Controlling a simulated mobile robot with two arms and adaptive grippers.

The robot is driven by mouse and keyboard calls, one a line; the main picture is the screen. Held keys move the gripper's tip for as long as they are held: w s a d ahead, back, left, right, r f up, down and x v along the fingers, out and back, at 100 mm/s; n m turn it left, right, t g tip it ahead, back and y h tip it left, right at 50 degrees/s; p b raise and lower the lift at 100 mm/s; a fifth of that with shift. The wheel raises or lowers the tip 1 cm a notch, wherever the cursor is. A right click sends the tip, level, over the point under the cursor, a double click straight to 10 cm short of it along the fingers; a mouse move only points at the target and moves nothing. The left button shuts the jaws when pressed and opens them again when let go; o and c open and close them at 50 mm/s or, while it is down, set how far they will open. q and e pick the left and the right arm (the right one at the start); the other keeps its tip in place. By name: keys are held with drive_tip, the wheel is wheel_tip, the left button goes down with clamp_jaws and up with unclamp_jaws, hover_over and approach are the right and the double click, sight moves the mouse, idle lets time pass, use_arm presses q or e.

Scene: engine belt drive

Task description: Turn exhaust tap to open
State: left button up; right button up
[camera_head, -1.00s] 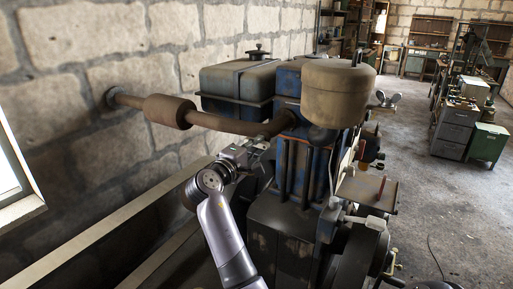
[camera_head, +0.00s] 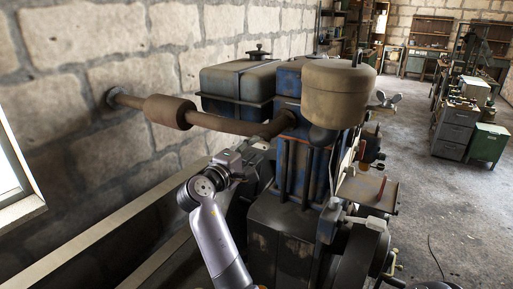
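The rusty brown exhaust pipe (camera_head: 226,124) runs from the stone wall, through a thicker cylinder (camera_head: 169,111), to the blue engine (camera_head: 307,170).
A rounded brown tank (camera_head: 333,92) tops the engine. A dark green tank (camera_head: 238,82) stands behind the pipe, near the wall. A flywheel (camera_head: 362,255) is at the lower right. Open floor (camera_head: 455,220) lies right of the engine, before a green cabinet (camera_head: 487,143).

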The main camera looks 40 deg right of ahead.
drive_tip(key=v, duration=0.9)
drive_tip(key=shift+a, duration=0.25)
